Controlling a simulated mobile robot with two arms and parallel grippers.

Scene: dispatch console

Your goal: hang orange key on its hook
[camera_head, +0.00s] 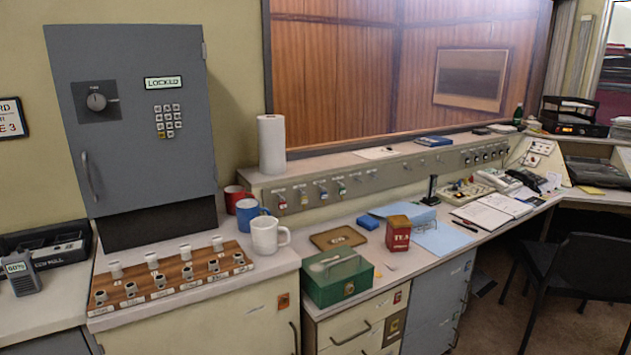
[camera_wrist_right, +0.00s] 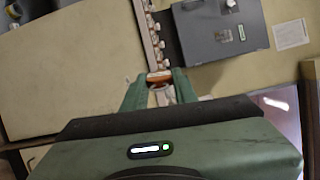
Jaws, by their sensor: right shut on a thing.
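My right gripper (camera_wrist_right: 159,88) shows only in the right wrist view, its two green fingers shut on a small orange piece, which I take to be the orange key (camera_wrist_right: 159,77). Its shape is mostly hidden between the fingertips. In the head view a long hook rail (camera_head: 375,176) runs along the console under the window. The labels are too small to read, so I cannot tell which hook is orange's. My left gripper is in neither view.
A grey locked safe (camera_head: 133,110) stands at left, behind a wooden board (camera_head: 160,292) with several small cups. Mugs (camera_head: 267,236), a paper roll (camera_head: 271,145), a green cash box (camera_head: 338,277) and a red tin (camera_head: 398,234) stand near the rail. A chair (camera_head: 580,270) is at right.

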